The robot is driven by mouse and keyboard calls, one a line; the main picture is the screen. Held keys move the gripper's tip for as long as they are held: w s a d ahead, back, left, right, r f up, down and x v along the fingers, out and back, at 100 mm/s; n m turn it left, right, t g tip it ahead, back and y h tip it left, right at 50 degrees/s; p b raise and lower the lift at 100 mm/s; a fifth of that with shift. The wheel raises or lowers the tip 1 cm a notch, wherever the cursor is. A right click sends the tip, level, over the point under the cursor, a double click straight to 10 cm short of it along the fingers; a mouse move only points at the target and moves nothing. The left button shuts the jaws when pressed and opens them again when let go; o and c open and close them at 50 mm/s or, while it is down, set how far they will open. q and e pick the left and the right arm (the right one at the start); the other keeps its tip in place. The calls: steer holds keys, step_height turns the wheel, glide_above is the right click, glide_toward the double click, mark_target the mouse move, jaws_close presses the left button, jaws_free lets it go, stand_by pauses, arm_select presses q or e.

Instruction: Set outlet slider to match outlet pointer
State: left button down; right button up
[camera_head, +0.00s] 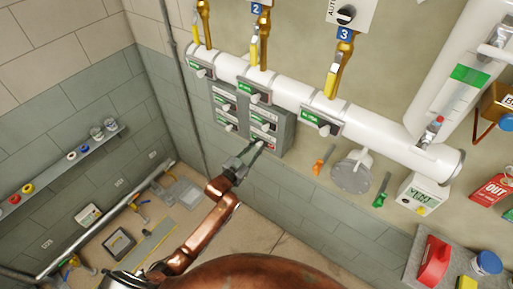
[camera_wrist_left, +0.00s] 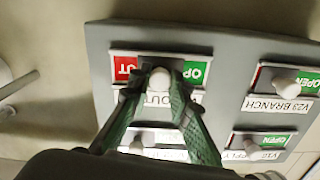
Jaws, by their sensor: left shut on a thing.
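My left gripper (camera_head: 257,148) reaches up to the lower right of the grey slider panel (camera_head: 283,137). In the left wrist view its green fingers (camera_wrist_left: 160,90) close around the white round slider knob (camera_wrist_left: 160,76). The knob sits near the middle of its plate, with red (camera_wrist_left: 126,67) to its left and a green OPEN field (camera_wrist_left: 195,72) to its right. The label below the plate is mostly hidden by the fingers; "OUT" shows, so it seems to be the outlet slider. I cannot make out an outlet pointer in either view. My right gripper is not in view.
Neighbouring sliders, including V23 BRANCH (camera_wrist_left: 290,86), sit close beside and below in the left wrist view. A white pipe (camera_head: 390,136) with several valve plates runs above the panel.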

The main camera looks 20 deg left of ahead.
arm_select(q)
steer(key=a, duration=0.1)
steer(key=w+a, duration=0.1)
steer(key=a, duration=0.1)
steer(key=shift+w+a, duration=0.1)
steer(key=shift+a, duration=0.05)
stand_by(0.3)
steer(key=c, duration=1.8)
jaws_free()
steer(key=shift+a, duration=0.1)
steer(key=shift+o, duration=0.2)
steer(key=v, duration=1.2)
